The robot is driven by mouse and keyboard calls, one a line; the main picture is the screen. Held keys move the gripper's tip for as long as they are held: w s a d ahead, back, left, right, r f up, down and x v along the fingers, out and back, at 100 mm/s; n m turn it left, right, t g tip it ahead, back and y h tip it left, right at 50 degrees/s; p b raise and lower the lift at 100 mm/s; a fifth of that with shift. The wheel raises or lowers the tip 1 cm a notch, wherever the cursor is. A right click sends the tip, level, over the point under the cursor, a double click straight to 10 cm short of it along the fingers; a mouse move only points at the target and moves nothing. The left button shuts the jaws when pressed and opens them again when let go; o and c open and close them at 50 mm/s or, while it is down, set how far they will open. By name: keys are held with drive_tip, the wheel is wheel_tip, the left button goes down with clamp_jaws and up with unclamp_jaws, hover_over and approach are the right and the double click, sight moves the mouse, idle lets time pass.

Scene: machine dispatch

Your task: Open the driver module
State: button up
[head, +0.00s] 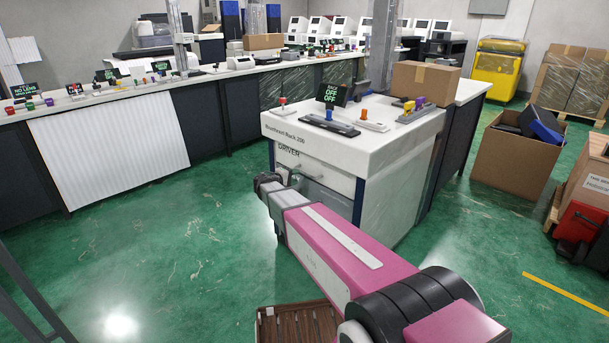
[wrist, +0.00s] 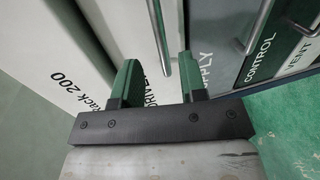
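The driver module (head: 287,160) is the labelled front panel at the upper front of the white rack marked "Rack 200". In the wrist view its panel (wrist: 130,38) fills the middle, with the DRIVER lettering partly hidden behind a finger. A slim metal bar handle (wrist: 158,32) runs down the panel and shows between my fingers in the picture. My gripper (wrist: 157,75) is open, its two green-and-dark fingers spread apart. I cannot tell whether they reach around the handle; no contact is visible. In the head view my arm's end is close to the rack front, partly covering it.
The SUPPLY panel (wrist: 207,75) with its own handle is beside the driver panel; CONTROL (wrist: 262,62) and VENT panels lie further right. The rack top (head: 345,125) carries a display reading OFF and small devices. Green floor (head: 170,240) is clear to the left.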

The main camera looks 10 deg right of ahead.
sight(305, 174)
drive_tip(key=x, duration=0.7)
clamp_jaws()
